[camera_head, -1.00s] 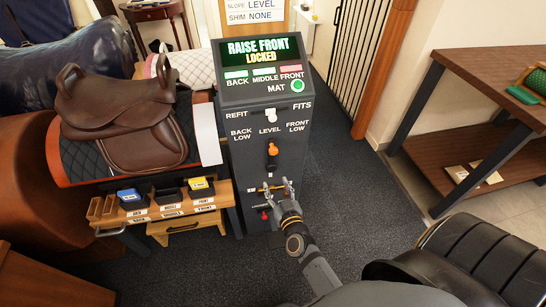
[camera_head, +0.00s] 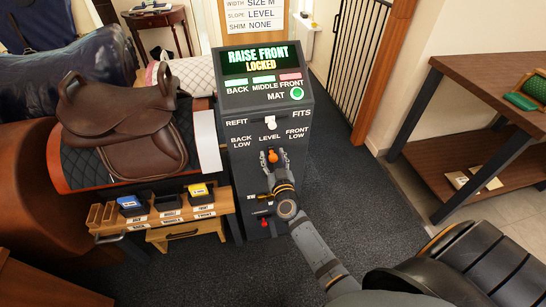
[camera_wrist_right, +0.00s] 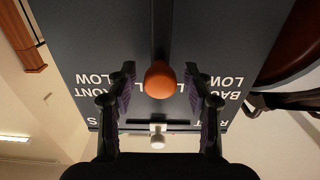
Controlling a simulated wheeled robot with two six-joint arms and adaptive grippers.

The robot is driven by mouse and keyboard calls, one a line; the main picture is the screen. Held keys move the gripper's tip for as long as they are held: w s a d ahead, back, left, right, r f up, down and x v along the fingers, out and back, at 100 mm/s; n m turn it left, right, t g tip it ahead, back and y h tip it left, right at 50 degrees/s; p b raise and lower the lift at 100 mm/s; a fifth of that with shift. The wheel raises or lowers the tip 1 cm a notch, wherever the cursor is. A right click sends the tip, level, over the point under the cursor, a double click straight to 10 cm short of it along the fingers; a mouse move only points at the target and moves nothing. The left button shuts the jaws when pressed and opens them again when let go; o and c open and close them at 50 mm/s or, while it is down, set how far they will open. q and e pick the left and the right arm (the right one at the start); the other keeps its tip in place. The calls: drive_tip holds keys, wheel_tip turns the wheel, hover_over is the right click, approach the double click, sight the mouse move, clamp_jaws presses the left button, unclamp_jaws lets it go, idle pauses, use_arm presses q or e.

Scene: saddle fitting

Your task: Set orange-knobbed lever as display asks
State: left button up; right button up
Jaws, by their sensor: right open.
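The orange-knobbed lever (camera_head: 273,157) stands on the front of the dark console (camera_head: 262,185), under the LEVEL label, between BACK LOW and FRONT LOW. The display (camera_head: 255,60) reads RAISE FRONT LOCKED. My right gripper (camera_head: 274,160) is open, with a finger on each side of the orange knob. In the right wrist view the orange knob (camera_wrist_right: 160,80) sits between the two spread fingers, with a gap on both sides. My left gripper is not in view.
A white-knobbed lever (camera_head: 271,125) is above, between REFIT and FITS. A red knob (camera_head: 264,222) is lower down. A brown saddle (camera_head: 120,120) and a bench with labelled bins (camera_head: 168,202) stand at left.

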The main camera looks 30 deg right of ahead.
drive_tip(key=shift+c, duration=0.2)
clamp_jaws()
idle(0.3)
drive_tip(key=shift+w+a+r+p, duration=0.1)
drive_tip(key=shift+a+p, duration=0.15)
drive_tip(key=shift+p, duration=0.15)
drive_tip(key=a+n+p, duration=0.1)
drive_tip(key=a+f+n+p, duration=0.1)
drive_tip(key=a+n, duration=0.1)
drive_tip(key=w+a+n+p, duration=0.1)
drive_tip(key=a+p, duration=0.1)
drive_tip(key=shift+w+f+n, duration=0.1)
drive_tip(key=shift+f+n, duration=0.05)
drive_tip(key=shift+n, duration=0.25)
drive_tip(key=shift+a+f, duration=0.25)
drive_tip(key=shift+a, duration=0.05)
drive_tip(key=shift+d, duration=0.1)
